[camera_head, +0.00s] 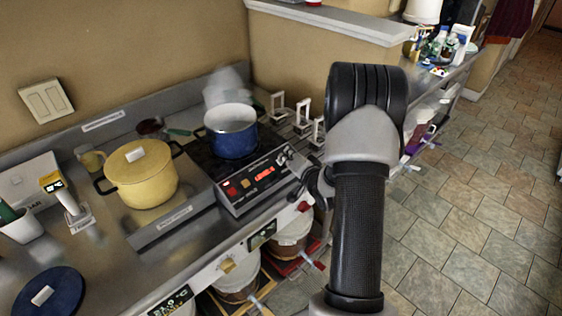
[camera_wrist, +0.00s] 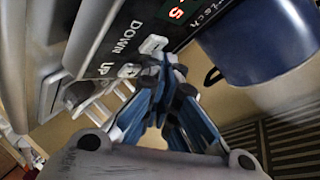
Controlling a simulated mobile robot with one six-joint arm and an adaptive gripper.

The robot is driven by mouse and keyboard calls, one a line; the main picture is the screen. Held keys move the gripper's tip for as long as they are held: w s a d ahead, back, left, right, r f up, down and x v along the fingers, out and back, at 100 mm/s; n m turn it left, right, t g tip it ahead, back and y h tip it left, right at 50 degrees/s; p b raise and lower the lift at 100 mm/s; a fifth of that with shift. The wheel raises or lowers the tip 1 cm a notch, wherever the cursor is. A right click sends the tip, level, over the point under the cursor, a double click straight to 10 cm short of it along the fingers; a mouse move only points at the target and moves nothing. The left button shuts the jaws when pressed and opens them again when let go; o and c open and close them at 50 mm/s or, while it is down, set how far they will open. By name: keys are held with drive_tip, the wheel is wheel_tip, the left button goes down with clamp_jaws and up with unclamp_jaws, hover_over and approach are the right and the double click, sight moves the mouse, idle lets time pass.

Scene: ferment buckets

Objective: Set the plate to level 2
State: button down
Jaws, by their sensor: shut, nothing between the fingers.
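The hot plate (camera_head: 252,182) stands on the counter, with a dark front panel and a lit red display (camera_head: 264,173). In the wrist view the display (camera_wrist: 176,12) is partly cut off; a red digit that looks like 5 shows. Beside it are two pale buttons, one at the DOWN label (camera_wrist: 153,44) and one at the UP label (camera_wrist: 130,70). My gripper (camera_wrist: 164,66) is shut and empty, its blue fingertips close to both buttons; I cannot tell if they touch. In the head view my arm mostly hides the gripper. A blue pot (camera_head: 231,138) sits on the plate.
A yellow lidded pot (camera_head: 142,180) stands left of the plate. White-framed holders (camera_head: 304,108) stand to its right. Buckets (camera_head: 236,278) sit below the counter. Steam rises behind the blue pot. The tiled floor (camera_head: 480,210) at right is clear.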

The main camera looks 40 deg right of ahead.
drive_tip(key=shift+w+f, duration=0.15)
drive_tip(key=shift+f, duration=0.15)
drive_tip(key=shift+r, duration=0.15)
idle(0.5)
drive_tip(key=shift+s+r+p, duration=0.35)
drive_tip(key=shift+s+r, duration=0.05)
drive_tip(key=shift+r, duration=0.25)
drive_tip(key=shift+f, duration=0.2)
drive_tip(key=shift+w+f+b, duration=0.2)
drive_tip(key=shift+b, duration=0.25)
drive_tip(key=shift+w+f, duration=0.15)
drive_tip(key=shift+f, duration=0.1)
idle(1.0)
drive_tip(key=shift+s+r, duration=0.35)
drive_tip(key=shift+r, duration=0.25)
drive_tip(key=shift+f, duration=0.1)
